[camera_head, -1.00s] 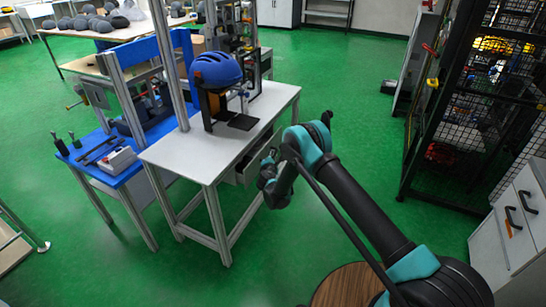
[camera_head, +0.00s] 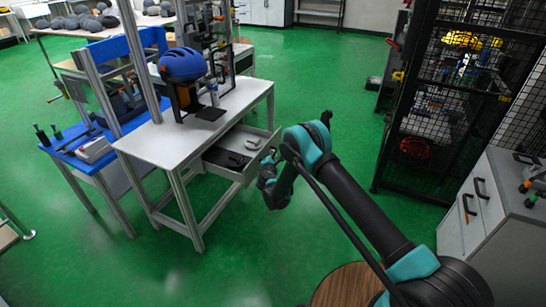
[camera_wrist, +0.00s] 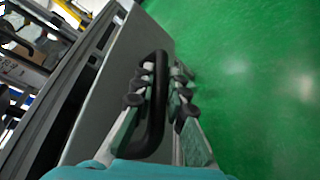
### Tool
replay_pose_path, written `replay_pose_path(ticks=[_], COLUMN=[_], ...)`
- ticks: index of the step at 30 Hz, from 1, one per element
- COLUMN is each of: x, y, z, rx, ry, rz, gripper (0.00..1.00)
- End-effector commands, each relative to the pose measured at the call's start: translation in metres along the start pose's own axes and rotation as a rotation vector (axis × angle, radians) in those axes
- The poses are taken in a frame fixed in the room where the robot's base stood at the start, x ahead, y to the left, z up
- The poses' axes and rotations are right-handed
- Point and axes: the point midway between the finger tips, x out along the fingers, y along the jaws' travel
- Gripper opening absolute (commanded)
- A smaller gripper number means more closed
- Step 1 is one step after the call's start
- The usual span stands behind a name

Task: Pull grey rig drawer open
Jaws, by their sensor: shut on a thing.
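The grey rig drawer (camera_head: 240,150) stands pulled out from under the rig table (camera_head: 160,138), with dark items and a light grey item visible inside. In the wrist view its grey front panel (camera_wrist: 118,90) fills the middle left. A black bar handle (camera_wrist: 157,110) is on that panel. My gripper (camera_head: 268,168) is at the drawer front in the head view. In the wrist view my gripper (camera_wrist: 160,88) is shut on the handle, with fingers on both sides of it.
A blue helmet (camera_head: 183,65) sits on a stand on the rig table. A black mesh cage (camera_head: 445,110) and a grey cabinet (camera_head: 490,205) are at the right. A round wooden top (camera_head: 345,287) is at the bottom. Green floor is clear between the table and the cage.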

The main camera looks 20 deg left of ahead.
Motion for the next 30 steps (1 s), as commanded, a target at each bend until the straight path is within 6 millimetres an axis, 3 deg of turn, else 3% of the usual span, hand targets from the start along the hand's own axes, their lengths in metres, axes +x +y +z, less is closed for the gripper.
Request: replay_pose_path(ticks=[9,10,15,24,30], x=[-0.001,-0.001,-0.001,-0.003,-0.028], y=[0.001,0.001,0.0,0.0,0.001], z=[-0.002,-0.002,-0.002,-0.001,-0.001], rx=[0.0,0.0,0.0,0.0,0.0], ry=[0.003,0.003,0.002,0.002,0.002], rz=[0.002,0.002,0.001,0.001,0.001], gripper=[0.0,0.17,0.34,0.34,0.34])
